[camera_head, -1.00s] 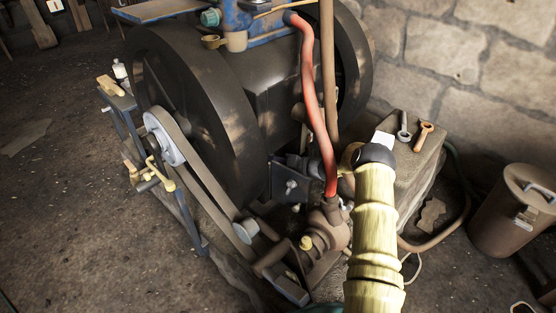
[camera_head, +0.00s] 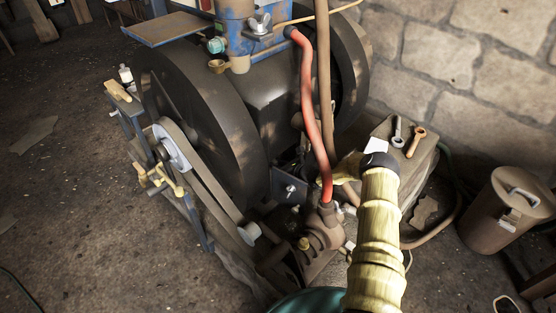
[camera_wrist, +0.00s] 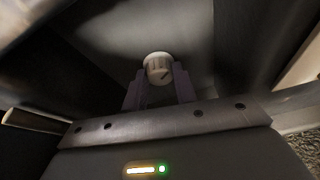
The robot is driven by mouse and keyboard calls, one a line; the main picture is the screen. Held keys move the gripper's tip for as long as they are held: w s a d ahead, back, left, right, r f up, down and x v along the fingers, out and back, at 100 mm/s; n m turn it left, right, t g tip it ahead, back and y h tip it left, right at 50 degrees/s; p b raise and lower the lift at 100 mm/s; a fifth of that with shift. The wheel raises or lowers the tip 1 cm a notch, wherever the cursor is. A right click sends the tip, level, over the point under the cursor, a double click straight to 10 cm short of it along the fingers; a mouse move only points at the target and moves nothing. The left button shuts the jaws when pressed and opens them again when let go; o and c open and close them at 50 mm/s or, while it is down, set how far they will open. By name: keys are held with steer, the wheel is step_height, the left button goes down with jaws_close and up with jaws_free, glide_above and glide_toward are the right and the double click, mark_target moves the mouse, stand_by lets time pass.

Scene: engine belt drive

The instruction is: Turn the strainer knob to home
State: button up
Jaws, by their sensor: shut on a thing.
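The strainer knob (camera_wrist: 158,67) shows in the wrist view as a small pale round knob with ribbed sides and a dark pointer line on its face. The line slants toward the lower left and upper right. My gripper (camera_wrist: 158,78) is shut on the knob, one dark purplish finger on each side. In the head view my yellow arm reaches up from the bottom to the dark space beside the engine. My gripper there is mostly hidden behind the wrist, and I cannot make out the knob.
The large dark flywheel (camera_head: 205,125) and belt stand left of my arm. A red hose (camera_head: 309,100) runs down to a brown pump (camera_head: 322,230) close by. A stone block (camera_head: 425,150) with wrenches (camera_head: 415,142) lies right, and a lidded metal bin (camera_head: 508,210) stands farther right.

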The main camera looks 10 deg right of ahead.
steer(key=shift+s+n+h+p, duration=0.1)
steer(key=shift+n+h+p, duration=0.25)
steer(key=shift+p, duration=0.45)
steer(key=shift+f, duration=0.1)
steer(key=o, duration=1)
steer(key=shift+f+b, duration=0.1)
steer(key=shift+b, duration=0.55)
